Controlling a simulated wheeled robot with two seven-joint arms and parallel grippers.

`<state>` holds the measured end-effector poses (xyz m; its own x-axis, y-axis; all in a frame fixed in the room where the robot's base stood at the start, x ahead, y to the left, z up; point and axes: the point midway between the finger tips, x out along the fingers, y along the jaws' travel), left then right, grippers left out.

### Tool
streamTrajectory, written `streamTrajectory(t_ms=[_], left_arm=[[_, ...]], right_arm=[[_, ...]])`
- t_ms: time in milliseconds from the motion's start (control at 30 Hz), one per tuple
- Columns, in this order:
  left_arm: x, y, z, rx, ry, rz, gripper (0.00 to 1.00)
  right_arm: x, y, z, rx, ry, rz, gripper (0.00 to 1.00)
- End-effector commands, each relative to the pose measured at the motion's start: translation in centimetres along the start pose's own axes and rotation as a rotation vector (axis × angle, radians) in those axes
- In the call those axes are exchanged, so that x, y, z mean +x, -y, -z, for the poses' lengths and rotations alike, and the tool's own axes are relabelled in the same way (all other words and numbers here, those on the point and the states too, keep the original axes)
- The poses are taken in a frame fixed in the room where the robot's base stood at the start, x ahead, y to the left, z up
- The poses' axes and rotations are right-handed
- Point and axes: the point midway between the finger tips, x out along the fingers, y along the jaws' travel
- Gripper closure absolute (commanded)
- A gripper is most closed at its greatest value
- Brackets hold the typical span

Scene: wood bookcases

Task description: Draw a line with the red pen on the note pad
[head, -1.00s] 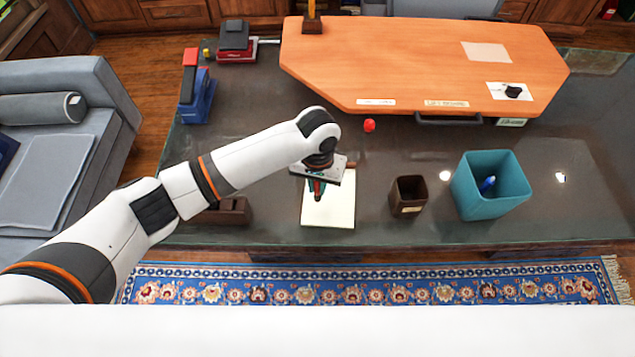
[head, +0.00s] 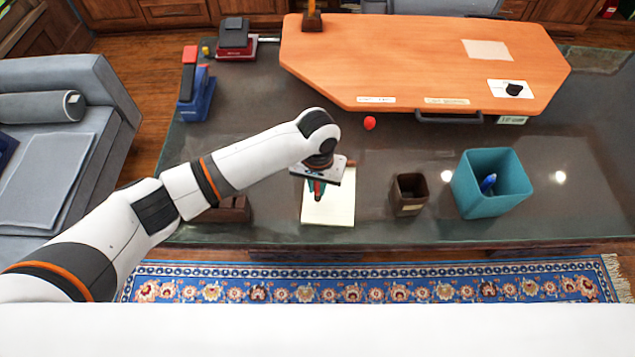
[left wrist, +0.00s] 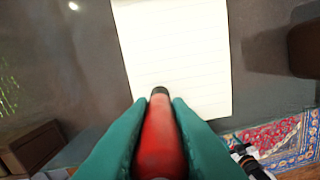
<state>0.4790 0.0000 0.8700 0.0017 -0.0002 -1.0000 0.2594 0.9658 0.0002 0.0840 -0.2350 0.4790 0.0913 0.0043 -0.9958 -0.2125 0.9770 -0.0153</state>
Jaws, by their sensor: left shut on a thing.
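The note pad (head: 333,208) is a pale lined pad lying on the dark desk in the head view. It also shows in the left wrist view (left wrist: 178,55), with printed lines and no red mark that I can see. My left gripper (head: 317,188) is over the pad's upper left part. Its teal fingers are shut on the red pen (left wrist: 160,140), whose dark tip points at the pad. I cannot tell whether the tip touches the paper. My right gripper is not in view.
A brown cup (head: 409,194) and a teal bin (head: 491,184) with a blue item stand right of the pad. A small red ball-like object (head: 369,123) lies behind it. An orange board (head: 420,60) covers the back. A blue stapler-like object (head: 196,92) stands at the left.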

Motion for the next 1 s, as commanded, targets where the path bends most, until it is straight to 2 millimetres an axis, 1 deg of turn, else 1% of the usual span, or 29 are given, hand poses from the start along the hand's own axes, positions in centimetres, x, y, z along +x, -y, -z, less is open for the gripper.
streamTrajectory(t_ms=[233,433,667,1000], left_arm=[[-0.1,0.4,-0.1,0.000,0.000,0.000,1.00],[-0.2,1.2,-0.2,0.001,0.000,0.001,1.00],[-0.1,1.5,-0.3,0.000,0.000,0.000,1.00],[0.0,2.6,-0.5,0.000,0.000,0.000,1.00]], right_arm=[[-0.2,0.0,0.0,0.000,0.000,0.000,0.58],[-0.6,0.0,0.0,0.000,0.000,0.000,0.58],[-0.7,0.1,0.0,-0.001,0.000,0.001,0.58],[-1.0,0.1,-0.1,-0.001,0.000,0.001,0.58]])
